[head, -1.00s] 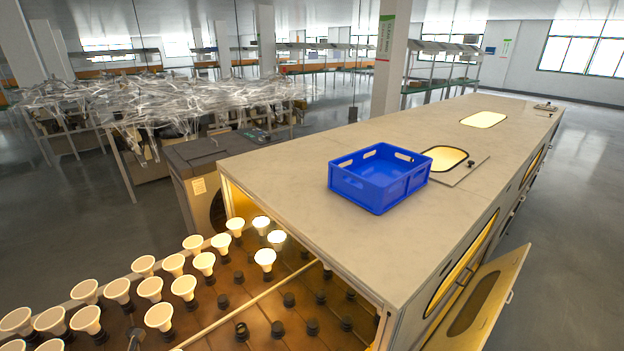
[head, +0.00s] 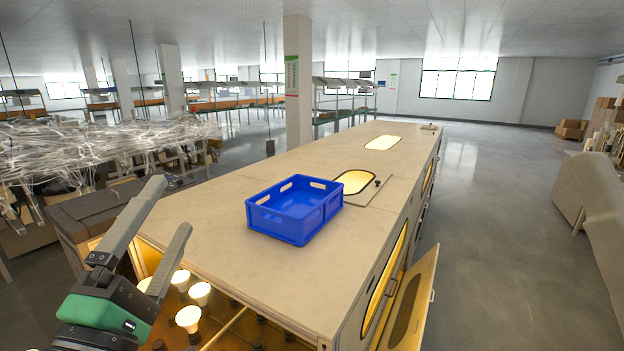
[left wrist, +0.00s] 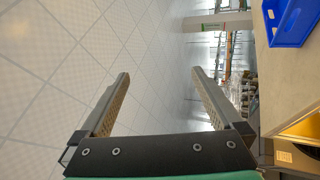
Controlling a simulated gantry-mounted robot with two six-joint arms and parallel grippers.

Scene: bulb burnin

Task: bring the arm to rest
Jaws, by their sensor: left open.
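My left gripper (head: 168,232) is in the lower left of the head view, raised in front of the near left corner of the long cabinet (head: 210,225). Its two grey fingers are apart and nothing is between them. In the left wrist view the open fingers (left wrist: 160,90) frame only the distant ceiling and room. My right gripper is in neither view.
A blue crate (head: 296,210) sits on the cabinet top; it also shows in the left wrist view (left wrist: 292,22). Lit bulbs (head: 188,318) stand in the open bay below. A cabinet door (head: 410,305) hangs open at the right.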

